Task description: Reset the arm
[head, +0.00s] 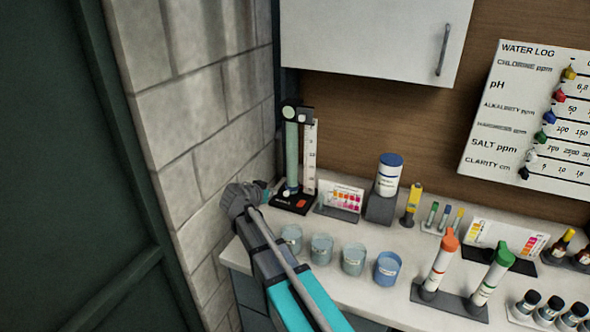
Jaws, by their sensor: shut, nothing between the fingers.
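My arm reaches up from the bottom of the head view. Its end is beside the block wall, above the left end of the counter. My gripper (268,189) is small and partly hidden behind my wrist; it is shut and holds nothing. It points right, toward the tall test stand (291,160) with a green tube and a white scale. I cannot tell whether they touch. Cups stand to the right of my arm: a pale one (291,238), two more (321,249) (353,259) and a blue one (387,268).
The counter (345,296) also holds a color card (340,199), a blue-capped bottle (388,175), a yellow tester (411,204), and orange-capped (441,263) and green-capped (492,272) bottles in a rack. A cabinet (375,35) hangs above. The block wall (195,110) is close on the left.

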